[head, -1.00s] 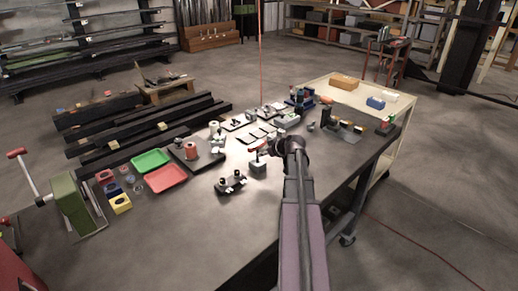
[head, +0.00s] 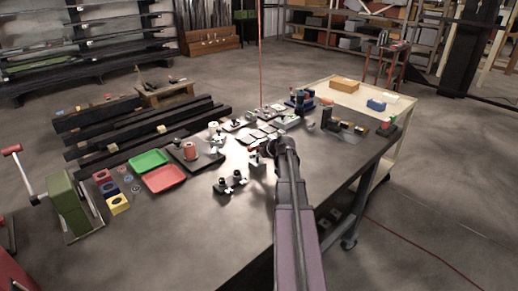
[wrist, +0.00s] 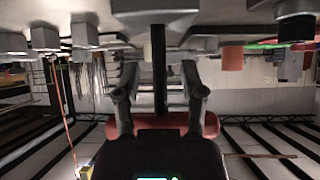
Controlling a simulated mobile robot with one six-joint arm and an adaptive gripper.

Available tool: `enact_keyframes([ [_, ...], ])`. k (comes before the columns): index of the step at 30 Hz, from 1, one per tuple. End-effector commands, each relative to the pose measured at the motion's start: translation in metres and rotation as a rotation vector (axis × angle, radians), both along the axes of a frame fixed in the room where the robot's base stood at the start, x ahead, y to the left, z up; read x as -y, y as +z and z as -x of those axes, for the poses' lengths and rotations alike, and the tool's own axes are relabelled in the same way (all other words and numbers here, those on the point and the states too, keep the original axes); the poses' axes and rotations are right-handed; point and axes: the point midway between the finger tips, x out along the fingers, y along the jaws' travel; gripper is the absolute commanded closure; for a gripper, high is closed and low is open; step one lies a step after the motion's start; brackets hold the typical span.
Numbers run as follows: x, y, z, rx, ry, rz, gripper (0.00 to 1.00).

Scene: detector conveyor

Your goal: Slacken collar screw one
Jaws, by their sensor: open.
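My gripper (head: 268,150) is over the middle of the dark workbench (head: 200,235), close to a small block with a red part (head: 254,160). In the wrist view my gripper (wrist: 158,68) is open. A dark upright bar (wrist: 158,45) shows between its fingers; I cannot tell whether they touch it. A reddish bar (wrist: 160,123) lies across behind the fingers, its nature unclear. A dark two-knob fixture (head: 230,184) stands on the bench, left of and nearer than my gripper. I cannot pick out collar screw one; the parts are too small.
A green tray (head: 149,160) and a red tray (head: 165,177) lie left, beside a dark plate with a reddish cylinder (head: 190,151). A green crank device (head: 70,203) stands at the left edge. Several small fixtures crowd the back. The front bench is clear.

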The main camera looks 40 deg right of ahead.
Motion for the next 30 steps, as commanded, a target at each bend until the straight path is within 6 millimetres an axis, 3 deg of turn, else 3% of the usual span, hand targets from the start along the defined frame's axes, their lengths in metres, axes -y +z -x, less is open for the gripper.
enact_keyframes([
  [10, 0.0001, 0.0001, 0.0003, 0.000, 0.000, 0.000, 0.50],
  [15, 0.0002, 0.0001, 0.0004, 0.000, 0.000, 0.000, 1.00],
  [30, 0.0004, 0.0012, 0.0003, 0.000, 0.000, 0.000, 1.00],
])
